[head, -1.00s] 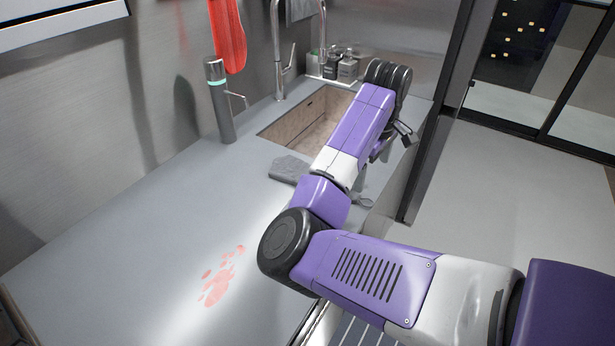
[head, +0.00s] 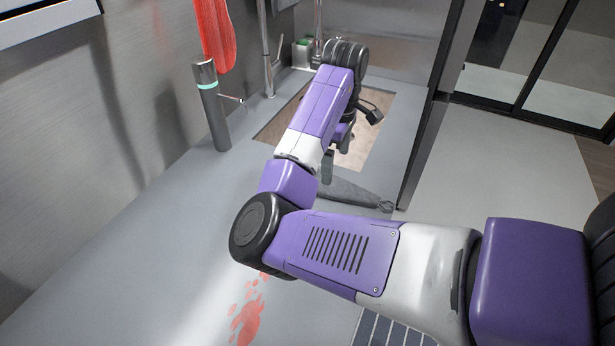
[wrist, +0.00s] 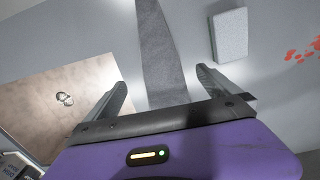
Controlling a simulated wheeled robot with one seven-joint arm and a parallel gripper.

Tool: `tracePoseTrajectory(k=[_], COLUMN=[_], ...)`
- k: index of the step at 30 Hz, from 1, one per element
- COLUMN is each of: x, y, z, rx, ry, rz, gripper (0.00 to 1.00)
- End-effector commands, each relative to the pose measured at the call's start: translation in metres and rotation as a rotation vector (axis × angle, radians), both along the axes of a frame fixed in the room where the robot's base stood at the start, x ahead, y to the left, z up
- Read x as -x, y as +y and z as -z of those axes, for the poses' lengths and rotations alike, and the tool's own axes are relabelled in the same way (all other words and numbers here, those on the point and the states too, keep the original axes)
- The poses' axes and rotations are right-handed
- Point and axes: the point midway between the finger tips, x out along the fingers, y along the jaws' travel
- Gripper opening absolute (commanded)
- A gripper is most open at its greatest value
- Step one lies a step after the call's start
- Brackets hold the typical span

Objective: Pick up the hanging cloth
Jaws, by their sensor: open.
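A dark grey cloth (head: 352,194) lies along the counter beside the sink, its narrow end near the counter's front edge. In the wrist view the cloth (wrist: 163,50) is a long grey strip running between my fingers. My gripper (wrist: 160,80) is open and empty, with one finger on each side of the strip. In the head view my gripper (head: 336,150) is over the sink side of the cloth, partly hidden by my forearm. I cannot tell how far above the cloth the fingers are.
The brown sink basin (head: 365,150) lies by the gripper. A grey block (wrist: 229,35) lies beside the cloth. A grey dispenser (head: 212,110) and faucet (head: 266,50) stand at the back. A red item (head: 217,35) hangs on the wall. Red stains (head: 246,318) mark the counter.

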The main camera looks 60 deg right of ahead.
Motion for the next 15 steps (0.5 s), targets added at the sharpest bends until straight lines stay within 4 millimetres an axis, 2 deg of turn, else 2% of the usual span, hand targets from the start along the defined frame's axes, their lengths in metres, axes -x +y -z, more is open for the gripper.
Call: tracePoseTrajectory(k=[11,15], x=[0.001,0.002], y=[0.001,0.003], z=[0.036,0.056], rx=[-0.002,-0.004], ry=[0.002,0.002], rz=[-0.001,-0.001], gripper=[1.0,1.0])
